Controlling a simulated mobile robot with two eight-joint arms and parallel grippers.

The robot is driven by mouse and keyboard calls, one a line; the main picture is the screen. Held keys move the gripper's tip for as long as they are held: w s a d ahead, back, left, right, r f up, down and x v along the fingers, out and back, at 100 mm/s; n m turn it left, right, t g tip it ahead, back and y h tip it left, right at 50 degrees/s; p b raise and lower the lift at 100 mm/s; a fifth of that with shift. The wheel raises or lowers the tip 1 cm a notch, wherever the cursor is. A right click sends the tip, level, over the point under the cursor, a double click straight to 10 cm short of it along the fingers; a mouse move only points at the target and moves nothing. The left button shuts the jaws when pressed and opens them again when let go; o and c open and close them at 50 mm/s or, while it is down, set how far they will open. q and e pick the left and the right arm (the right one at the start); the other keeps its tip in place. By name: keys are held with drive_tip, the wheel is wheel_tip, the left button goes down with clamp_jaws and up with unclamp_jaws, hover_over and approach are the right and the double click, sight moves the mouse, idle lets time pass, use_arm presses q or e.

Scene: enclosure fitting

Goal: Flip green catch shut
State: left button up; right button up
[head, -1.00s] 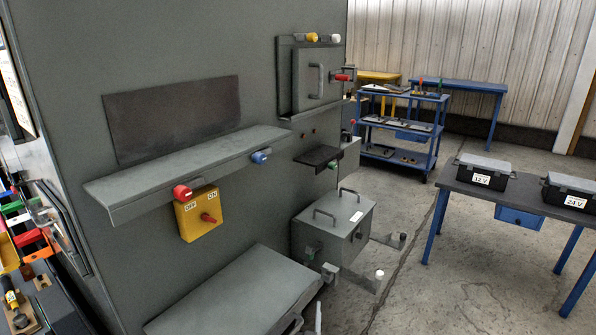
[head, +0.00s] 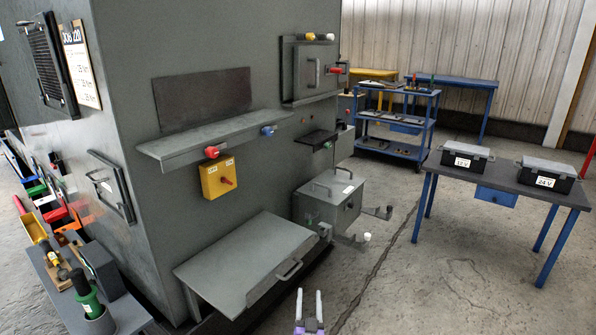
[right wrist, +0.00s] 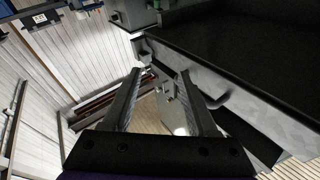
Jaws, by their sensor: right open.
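A grey box (head: 330,200) with handles on its lid is mounted low on the machine wall. A small green part, seemingly the green catch (head: 309,219), is on its near face; whether it is open or shut is too small to tell. In the right wrist view a green part (right wrist: 157,4) shows at the top edge, cut off by the frame. My right gripper (head: 309,306) is open and empty, at the bottom of the head view, nearer than the box and well apart from it. Its two fingers (right wrist: 160,82) show with a gap between them. My left gripper is not in view.
A sloped grey cover (head: 245,262) with a handle juts out left of my right gripper. Brackets, one with a white knob (head: 366,237), stick out by the box. A table (head: 505,180) with two black cases stands right. The floor between is clear.

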wheel_tip(320, 180, up, 7)
drive_tip(key=s+d+n+g+y, duration=0.2)
drive_tip(key=g+y, duration=0.1)
drive_tip(key=s+d+r+n+g, duration=0.2)
drive_tip(key=s+d+r+g, duration=0.15)
drive_tip(key=s, duration=0.65)
drive_tip(key=s+d+f+g+h, duration=0.1)
drive_tip(key=s+d+f+g, duration=0.15)
drive_tip(key=s, duration=0.95)
drive_tip(key=s+d+f+m+g+p, duration=0.1)
drive_tip(key=s+d+g, duration=0.25)
drive_tip(key=s, duration=0.75)
drive_tip(key=s+d+f+g+h, duration=0.1)
drive_tip(key=s+d+g, duration=0.25)
drive_tip(key=s, duration=0.85)
use_arm(q)
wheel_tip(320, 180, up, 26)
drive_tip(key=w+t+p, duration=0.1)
drive_tip(key=p, duration=2.1)
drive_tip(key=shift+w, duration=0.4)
use_arm(e)
wheel_tip(320, 180, up, 25)
drive_tip(key=w+t, duration=0.1)
drive_tip(key=w, duration=0.1)
drive_tip(key=shift+a, duration=0.4)
